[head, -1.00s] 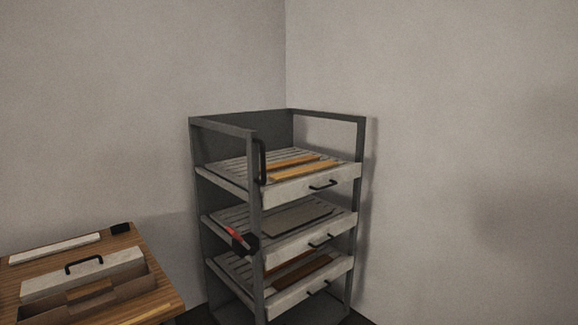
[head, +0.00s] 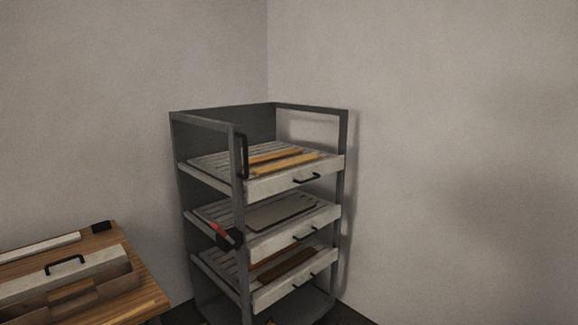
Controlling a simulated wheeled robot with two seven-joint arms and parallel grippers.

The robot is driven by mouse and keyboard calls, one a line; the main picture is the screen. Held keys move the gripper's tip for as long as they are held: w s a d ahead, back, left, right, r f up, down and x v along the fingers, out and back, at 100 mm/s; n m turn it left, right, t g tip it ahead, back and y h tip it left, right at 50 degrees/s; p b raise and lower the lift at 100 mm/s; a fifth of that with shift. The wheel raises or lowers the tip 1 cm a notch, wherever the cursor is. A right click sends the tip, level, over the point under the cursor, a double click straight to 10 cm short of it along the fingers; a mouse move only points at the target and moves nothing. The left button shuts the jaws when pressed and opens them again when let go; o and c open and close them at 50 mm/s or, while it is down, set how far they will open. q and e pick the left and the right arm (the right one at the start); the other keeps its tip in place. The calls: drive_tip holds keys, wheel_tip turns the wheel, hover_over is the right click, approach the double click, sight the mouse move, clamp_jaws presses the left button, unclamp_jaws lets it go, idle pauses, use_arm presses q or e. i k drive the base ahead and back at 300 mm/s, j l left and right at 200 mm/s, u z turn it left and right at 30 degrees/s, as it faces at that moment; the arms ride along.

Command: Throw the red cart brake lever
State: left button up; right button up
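The grey cart (head: 240,185) stands in the corner of the room, with three slatted shelves one above the other. The red brake lever (head: 218,229) sits low on the cart's near left post, slanting down to the right to a black block (head: 230,239). A black upright handle (head: 244,156) is on the same post, higher up. Neither of my grippers shows in the head view.
Wooden strips (head: 278,158) lie on the top shelf, a grey panel (head: 280,212) on the middle one and a brown board (head: 288,264) on the bottom one. A wooden table (head: 148,290) with a handled grey box (head: 62,274) stands at the lower left. Bare walls stand behind.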

sight(236, 244)
drive_tip(key=i+j+z, duration=0.15)
drive_tip(key=j+z, duration=0.2)
drive_tip(key=j, duration=0.5)
drive_tip(key=j+z, duration=0.3)
drive_tip(key=j, duration=0.55)
drive_tip(key=i, duration=0.1)
